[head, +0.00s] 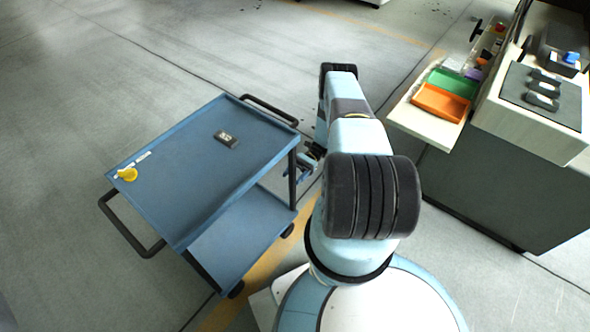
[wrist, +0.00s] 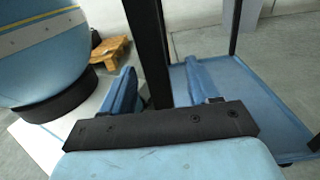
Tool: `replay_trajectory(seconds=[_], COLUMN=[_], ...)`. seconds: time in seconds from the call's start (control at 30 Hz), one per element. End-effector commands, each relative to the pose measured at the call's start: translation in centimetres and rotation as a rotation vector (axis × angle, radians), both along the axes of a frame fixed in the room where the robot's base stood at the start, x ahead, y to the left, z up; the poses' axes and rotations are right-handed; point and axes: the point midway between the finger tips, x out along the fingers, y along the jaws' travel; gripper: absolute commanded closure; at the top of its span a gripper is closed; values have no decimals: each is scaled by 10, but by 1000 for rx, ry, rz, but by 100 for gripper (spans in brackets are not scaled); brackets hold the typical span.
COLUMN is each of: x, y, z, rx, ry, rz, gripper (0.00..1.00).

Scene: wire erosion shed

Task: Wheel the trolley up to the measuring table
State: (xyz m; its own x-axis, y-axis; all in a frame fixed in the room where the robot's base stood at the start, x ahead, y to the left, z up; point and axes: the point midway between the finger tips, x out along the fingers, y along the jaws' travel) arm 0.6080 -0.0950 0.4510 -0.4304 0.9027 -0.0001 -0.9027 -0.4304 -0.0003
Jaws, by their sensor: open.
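The blue trolley (head: 190,195) stands left of my arm, with two shelves, dark posts and a black handle at each end. My gripper (head: 306,162) is low at the trolley's right side, partly hidden by my arm. In the wrist view my gripper (wrist: 158,78) is open, its two blue fingers on either side of a dark upright post (wrist: 149,40) of the trolley. I cannot tell whether they touch it. The trolley's lower shelf (wrist: 255,105) shows beyond. At right is a dark-sided bench with a pale top (head: 500,115); I cannot tell if it is the measuring table.
A small dark device (head: 226,138) and a yellow item (head: 127,174) lie on the trolley's top. An orange tray (head: 438,103) and a green tray (head: 452,82) sit on a pale ledge beside the bench. Floor left of the trolley is clear. A wooden item (wrist: 108,60) stands on the floor.

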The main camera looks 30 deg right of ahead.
Motion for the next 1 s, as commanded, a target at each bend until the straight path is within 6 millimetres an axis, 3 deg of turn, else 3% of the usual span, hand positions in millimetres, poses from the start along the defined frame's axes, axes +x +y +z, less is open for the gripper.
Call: replay_trajectory(seconds=[0.6,1.0], x=[44,53], y=[-97,-117], z=[-2,-1], rx=[-1,0], ry=[-4,-1], rz=[-2,-4], gripper=[40,40])
